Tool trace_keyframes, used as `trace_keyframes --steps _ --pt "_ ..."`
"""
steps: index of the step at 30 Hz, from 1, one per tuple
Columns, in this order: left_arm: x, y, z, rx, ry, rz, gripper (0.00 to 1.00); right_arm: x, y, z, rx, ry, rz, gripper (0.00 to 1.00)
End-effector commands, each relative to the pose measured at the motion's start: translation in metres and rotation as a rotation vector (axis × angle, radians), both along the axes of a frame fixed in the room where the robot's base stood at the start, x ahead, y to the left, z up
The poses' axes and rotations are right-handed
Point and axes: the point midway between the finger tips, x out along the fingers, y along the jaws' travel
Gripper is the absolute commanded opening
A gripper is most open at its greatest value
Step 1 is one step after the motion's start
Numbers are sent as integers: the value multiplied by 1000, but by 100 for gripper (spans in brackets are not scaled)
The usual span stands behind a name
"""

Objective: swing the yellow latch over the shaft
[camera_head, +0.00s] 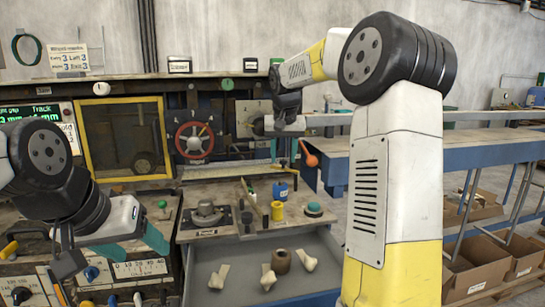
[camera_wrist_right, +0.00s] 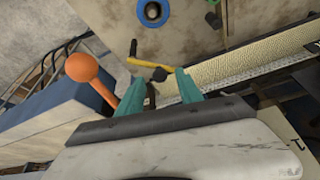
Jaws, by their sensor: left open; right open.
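A blue-ringed round end (camera_wrist_right: 152,12), perhaps the shaft, sits above the latch in that view. In the head view my right gripper (camera_head: 283,124) is in front of the machine's right side, its fingers hard to make out. My left gripper (camera_head: 112,240) is open and empty at the lower left.
An orange ball-ended lever (camera_wrist_right: 84,68) stands left of my right fingers; it also shows in the head view (camera_head: 308,158). A pale textured band (camera_wrist_right: 225,70) runs to the right of the latch. A red handwheel (camera_head: 195,140) and yellow-framed panel (camera_head: 82,145) are further left.

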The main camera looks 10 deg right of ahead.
Motion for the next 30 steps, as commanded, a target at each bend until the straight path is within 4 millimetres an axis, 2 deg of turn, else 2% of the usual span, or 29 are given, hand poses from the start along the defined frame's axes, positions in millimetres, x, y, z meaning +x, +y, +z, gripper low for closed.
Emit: trace_keyframes --steps 10,11,17,30 --pt "0 0 0 0 0 0 64 2 0 -6 1 -1 0 43" --pt "0 0 0 0 0 0 64 2 0 -6 1 -1 0 39" --pt "0 0 0 0 0 0 64 2 0 -6 1 -1 0 0" --pt "0 0 0 0 0 0 64 2 0 -5 1 -1 0 0"
